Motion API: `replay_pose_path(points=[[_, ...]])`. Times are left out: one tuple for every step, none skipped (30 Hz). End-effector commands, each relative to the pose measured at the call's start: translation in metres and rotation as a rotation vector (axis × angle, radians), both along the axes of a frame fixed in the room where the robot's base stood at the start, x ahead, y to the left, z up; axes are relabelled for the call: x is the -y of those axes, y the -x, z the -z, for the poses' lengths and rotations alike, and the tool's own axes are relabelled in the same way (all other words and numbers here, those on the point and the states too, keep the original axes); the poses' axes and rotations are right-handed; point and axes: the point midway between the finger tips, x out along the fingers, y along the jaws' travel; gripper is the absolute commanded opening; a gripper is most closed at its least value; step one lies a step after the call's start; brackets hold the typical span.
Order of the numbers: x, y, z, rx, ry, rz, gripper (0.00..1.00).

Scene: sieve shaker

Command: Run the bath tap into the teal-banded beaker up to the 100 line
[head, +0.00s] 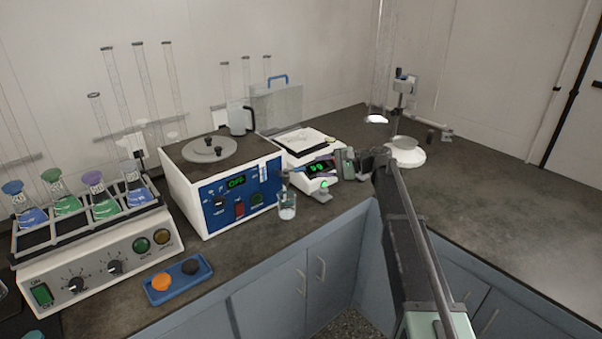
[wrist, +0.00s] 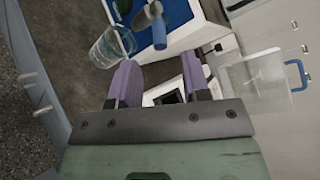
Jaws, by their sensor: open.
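The small clear beaker (head: 287,207) stands on the bench at the front right corner of the water bath (head: 203,220). It also shows in the wrist view (wrist: 108,48), with a teal mark on its side. I cannot read its lines or tell its water level. The bath tap (wrist: 159,33), with a metal body and blue handle, sticks out from the blue panel close to the beaker. I cannot tell if water runs from it. My gripper (head: 346,161) is open and empty, right of the beaker. In the wrist view its purple fingers (wrist: 160,78) are apart, beside the beaker.
A white balance (head: 312,165) with a lit display stands between the bath and my gripper. A flask shaker (head: 95,250) is at left, with a blue tray (head: 178,280) of stoppers before it. The right bench is clear.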

Motion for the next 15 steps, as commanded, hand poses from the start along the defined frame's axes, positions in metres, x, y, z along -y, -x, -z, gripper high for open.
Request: replay_pose_path(points=[[-0.013, 0.0, 0.006, 0.0, 0.0, -0.002, 0.43], [-0.02, 0.0, 0.008, -0.001, 0.001, -0.003, 0.43], [-0.029, -0.001, 0.01, -0.002, 0.001, -0.002, 0.43], [-0.036, -0.001, 0.011, -0.001, 0.0, -0.001, 0.43], [-0.043, -0.001, 0.012, -0.001, 0.001, -0.002, 0.43], [-0.05, -0.002, 0.014, -0.001, 0.0, -0.001, 0.43], [-0.055, -0.002, 0.015, -0.001, 0.001, 0.0, 0.43], [-0.059, -0.002, 0.015, -0.001, 0.001, 0.0, 0.43], [-0.064, -0.002, 0.016, -0.001, 0.001, 0.0, 0.43], [-0.066, -0.002, 0.016, -0.001, 0.001, 0.0, 0.43], [-0.068, -0.003, 0.016, -0.002, 0.001, 0.0, 0.43], [-0.07, -0.003, 0.016, -0.002, 0.001, 0.001, 0.43], [-0.07, -0.003, 0.016, -0.002, 0.001, 0.001, 0.43], [-0.071, -0.003, 0.016, -0.002, 0.001, 0.001, 0.43], [-0.071, -0.003, 0.016, -0.002, 0.001, 0.001, 0.43]])
